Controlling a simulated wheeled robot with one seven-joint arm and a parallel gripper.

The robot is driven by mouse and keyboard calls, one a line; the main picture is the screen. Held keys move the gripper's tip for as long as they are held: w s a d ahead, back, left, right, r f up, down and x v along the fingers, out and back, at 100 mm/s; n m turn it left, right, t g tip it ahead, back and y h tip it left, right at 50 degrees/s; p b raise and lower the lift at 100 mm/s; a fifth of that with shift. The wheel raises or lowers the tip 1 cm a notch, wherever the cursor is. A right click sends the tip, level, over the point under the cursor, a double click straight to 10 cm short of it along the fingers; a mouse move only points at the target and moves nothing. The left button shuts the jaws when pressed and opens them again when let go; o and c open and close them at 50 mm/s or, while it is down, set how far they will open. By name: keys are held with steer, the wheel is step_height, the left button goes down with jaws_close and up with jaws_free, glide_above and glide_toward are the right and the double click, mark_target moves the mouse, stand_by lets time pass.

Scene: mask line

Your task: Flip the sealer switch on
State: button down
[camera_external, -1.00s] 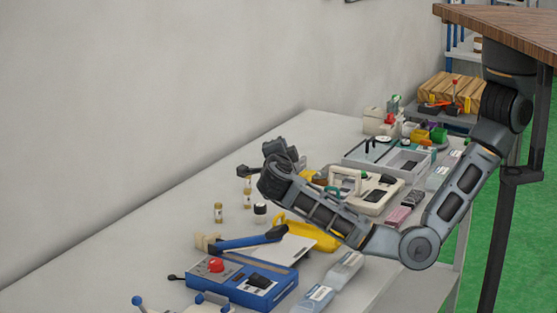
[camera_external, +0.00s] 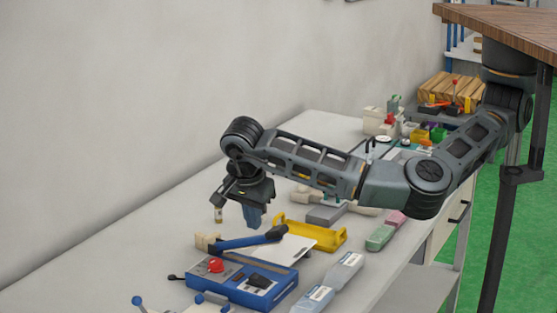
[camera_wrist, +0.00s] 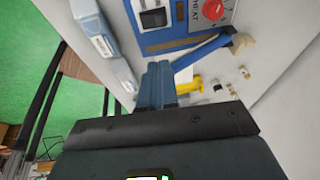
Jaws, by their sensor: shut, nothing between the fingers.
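The sealer looks to be the blue box (camera_external: 228,293) in the front part of the bench, with a red knob (camera_external: 215,265) and a black switch-like part (camera_external: 258,281) on top. In the wrist view its panel shows at the top edge, with the red knob (camera_wrist: 212,9) and black part (camera_wrist: 152,18). I cannot tell which part is the switch or its position. My gripper (camera_external: 253,218) points down behind the box, apart from it. Its blue fingers (camera_wrist: 158,84) are together and empty in the wrist view.
A yellow tray (camera_external: 312,234) stands to the right. Pale packs (camera_external: 345,271) lie right of the box.

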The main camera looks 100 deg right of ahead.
steer(key=shift+a, duration=0.3)
steer(key=p, duration=0.2)
glide_toward(256, 275)
steer(key=x, duration=0.5)
steer(key=shift+s+d, duration=0.1)
steer(key=shift+s, duration=0.2)
steer(key=shift+w+f, duration=0.1)
steer(key=shift+f, duration=0.45)
steer(key=shift+d, duration=0.1)
